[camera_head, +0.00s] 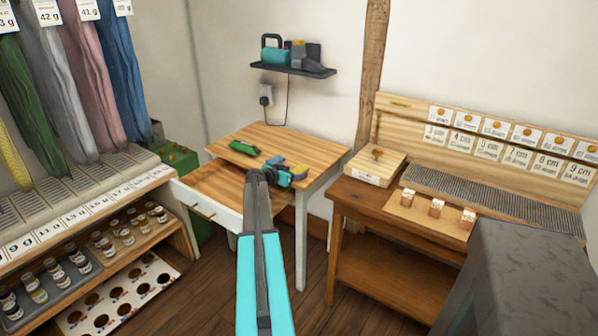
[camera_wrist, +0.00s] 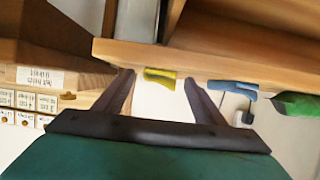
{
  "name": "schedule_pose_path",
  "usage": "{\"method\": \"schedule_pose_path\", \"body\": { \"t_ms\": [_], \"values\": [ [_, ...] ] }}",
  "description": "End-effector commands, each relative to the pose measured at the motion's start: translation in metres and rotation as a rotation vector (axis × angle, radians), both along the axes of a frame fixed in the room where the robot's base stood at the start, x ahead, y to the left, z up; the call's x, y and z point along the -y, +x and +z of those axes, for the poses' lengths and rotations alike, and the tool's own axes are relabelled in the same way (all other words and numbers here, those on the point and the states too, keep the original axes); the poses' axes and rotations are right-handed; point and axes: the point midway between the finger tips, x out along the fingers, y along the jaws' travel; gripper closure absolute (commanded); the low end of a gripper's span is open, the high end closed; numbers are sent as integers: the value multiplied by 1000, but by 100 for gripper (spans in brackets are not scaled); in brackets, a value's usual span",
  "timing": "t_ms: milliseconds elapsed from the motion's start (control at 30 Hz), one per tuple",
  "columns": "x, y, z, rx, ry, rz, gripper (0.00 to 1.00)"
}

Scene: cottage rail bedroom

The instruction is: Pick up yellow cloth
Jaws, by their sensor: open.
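The yellow cloth (camera_wrist: 160,76) shows in the wrist view as a small yellow piece on the near side of a wooden top. In the head view a small yellow piece (camera_head: 300,169) shows on the desk, partly hidden by my gripper (camera_head: 285,178). In the wrist view my gripper (camera_wrist: 159,80) is open, with one dark finger on each side of the yellow piece in the picture. Nothing is held. I cannot tell whether the fingers touch it.
A blue piece (camera_wrist: 232,86) and a green piece (camera_wrist: 298,105) lie beside the yellow one. The desk (camera_head: 310,150) has an open drawer (camera_head: 205,206). A wall shelf (camera_head: 293,69) hangs above. A brown table (camera_head: 345,196) stands right, shelving with jars left.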

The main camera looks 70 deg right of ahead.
Motion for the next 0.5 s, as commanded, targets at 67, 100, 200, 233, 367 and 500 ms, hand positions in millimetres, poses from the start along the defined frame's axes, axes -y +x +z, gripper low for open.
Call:
{"method": "schedule_pose_path", "body": {
  "t_ms": [67, 100, 200, 233, 367, 500],
  "values": [
    [0, 0, 0, 0, 0, 0, 36],
    [0, 0, 0, 0, 0, 0, 38],
    [0, 0, 0, 0, 0, 0, 54],
    [0, 0, 0, 0, 0, 0, 60],
    [0, 0, 0, 0, 0, 0, 80],
    [0, 0, 0, 0, 0, 0, 80]
  ]
}}
